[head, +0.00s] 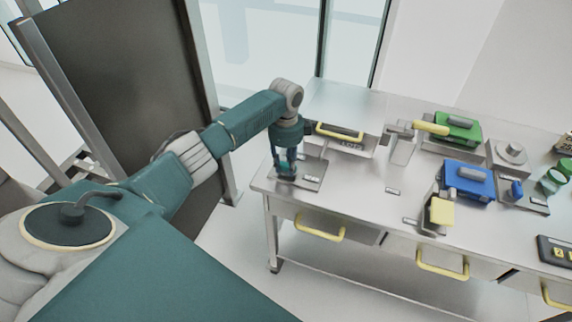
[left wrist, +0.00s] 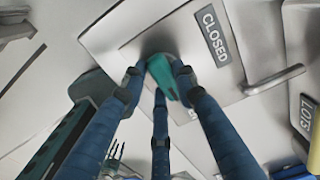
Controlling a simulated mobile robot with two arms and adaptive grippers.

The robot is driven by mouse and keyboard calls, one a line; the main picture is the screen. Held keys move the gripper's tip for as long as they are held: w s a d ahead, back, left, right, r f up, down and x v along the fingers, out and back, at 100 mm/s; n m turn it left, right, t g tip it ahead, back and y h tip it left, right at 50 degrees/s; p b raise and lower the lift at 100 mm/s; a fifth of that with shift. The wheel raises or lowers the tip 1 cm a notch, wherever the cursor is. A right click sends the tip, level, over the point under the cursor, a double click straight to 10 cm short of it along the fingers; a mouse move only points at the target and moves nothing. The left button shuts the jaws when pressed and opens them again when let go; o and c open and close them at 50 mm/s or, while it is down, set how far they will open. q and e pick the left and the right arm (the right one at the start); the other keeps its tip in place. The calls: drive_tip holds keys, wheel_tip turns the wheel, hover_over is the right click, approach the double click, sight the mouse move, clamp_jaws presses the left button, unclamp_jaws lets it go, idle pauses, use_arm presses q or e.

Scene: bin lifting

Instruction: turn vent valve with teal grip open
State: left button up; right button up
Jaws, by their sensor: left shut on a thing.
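The vent valve sits on a square metal plate (head: 314,174) at the left end of the steel bench. Its teal grip (left wrist: 163,76) shows in the left wrist view between my finger tips, on a plate with a dark CLOSED label (left wrist: 213,35). My left gripper (head: 286,172) points down over the valve in the head view. Its blue fingers (left wrist: 157,85) are shut on the teal grip in the left wrist view. The fingers hide part of the grip and its base. My right gripper is in neither view.
A metal box with a yellow handle (head: 339,132) stands close behind the valve. Further right are a green box (head: 462,130), a blue box (head: 467,184) and a yellow-gripped lever (head: 441,212). Yellow drawer handles (head: 320,231) stick out along the bench front.

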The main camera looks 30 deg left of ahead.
sight(286, 165)
use_arm(q)
drive_tip(key=shift+w+r, duration=0.1)
drive_tip(key=o, duration=1.2)
drive_tip(key=shift+c, duration=0.2)
wheel_tip(286, 165, up, 12)
